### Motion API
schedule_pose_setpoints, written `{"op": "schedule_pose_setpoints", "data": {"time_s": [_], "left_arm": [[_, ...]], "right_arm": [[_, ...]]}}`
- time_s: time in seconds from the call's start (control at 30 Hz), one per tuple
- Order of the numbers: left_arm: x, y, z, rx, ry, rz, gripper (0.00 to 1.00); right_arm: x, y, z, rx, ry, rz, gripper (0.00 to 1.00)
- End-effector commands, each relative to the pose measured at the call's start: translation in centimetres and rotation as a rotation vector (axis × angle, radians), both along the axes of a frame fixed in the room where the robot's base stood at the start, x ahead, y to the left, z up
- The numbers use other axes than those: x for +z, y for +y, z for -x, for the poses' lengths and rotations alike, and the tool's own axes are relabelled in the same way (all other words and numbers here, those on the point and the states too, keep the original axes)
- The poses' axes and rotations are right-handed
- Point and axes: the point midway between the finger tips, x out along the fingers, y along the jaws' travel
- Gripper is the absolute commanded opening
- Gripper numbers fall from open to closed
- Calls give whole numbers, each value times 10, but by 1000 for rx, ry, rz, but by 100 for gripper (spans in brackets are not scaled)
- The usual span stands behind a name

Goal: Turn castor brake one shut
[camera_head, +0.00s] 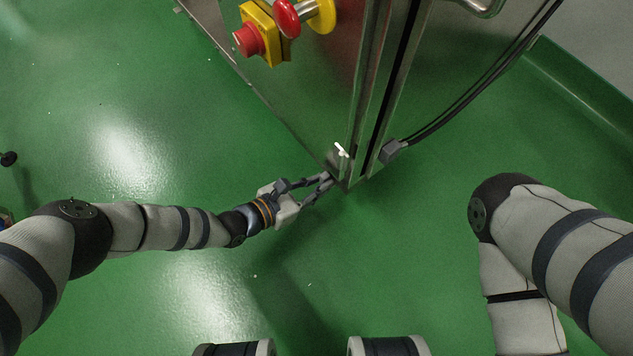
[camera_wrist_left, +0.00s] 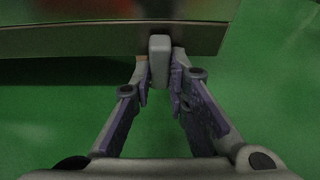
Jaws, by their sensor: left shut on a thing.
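My left gripper (camera_head: 328,182) reaches the bottom corner of the steel machine cabinet (camera_head: 310,90) in the head view. In the left wrist view my left gripper (camera_wrist_left: 160,75) is shut on a small grey block-like piece, the castor brake (camera_wrist_left: 159,58), which sticks out from under the cabinet's lower edge (camera_wrist_left: 90,38). The fingers lie on both sides of it. In the head view the brake is hidden by the fingers and the cabinet corner. The castor's wheel cannot be made out. My right arm shows at the right, but its gripper is out of view.
A red emergency button on a yellow box (camera_head: 258,38) and a red and yellow knob (camera_head: 290,16) project from the cabinet above. Black cables (camera_head: 480,85) run down its right side to a dark plug (camera_head: 393,151). The green floor (camera_head: 180,130) around is mostly clear.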

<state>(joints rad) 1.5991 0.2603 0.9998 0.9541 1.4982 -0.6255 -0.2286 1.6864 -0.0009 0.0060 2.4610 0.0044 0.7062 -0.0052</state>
Motion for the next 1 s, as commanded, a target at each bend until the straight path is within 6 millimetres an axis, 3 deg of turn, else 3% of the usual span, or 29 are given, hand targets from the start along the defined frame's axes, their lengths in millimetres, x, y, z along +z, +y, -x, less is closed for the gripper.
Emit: {"op": "schedule_pose_setpoints", "data": {"time_s": [0.27, 0.3, 0.37, 0.4, 0.83, 1.0], "left_arm": [[-1, 1, 0, 2, 3, 0, 0], [-1, 1, 0, 2, 3, 0, 19], [-1, 1, 0, 2, 3, 0, 33], [-1, 1, 0, 2, 3, 0, 35], [0, 2, 2, 1, 3, 1, 35], [11, 27, 17, 5, 5, 0, 35]], "right_arm": [[0, 0, 0, 0, 0, 0, 40], [0, 0, 0, 0, 0, 0, 40], [0, 0, 0, 0, 0, 0, 40], [0, 0, 0, 0, 0, 0, 40], [0, 0, 0, 0, 0, 0, 40], [0, 0, 0, 0, 0, 0, 40]]}}
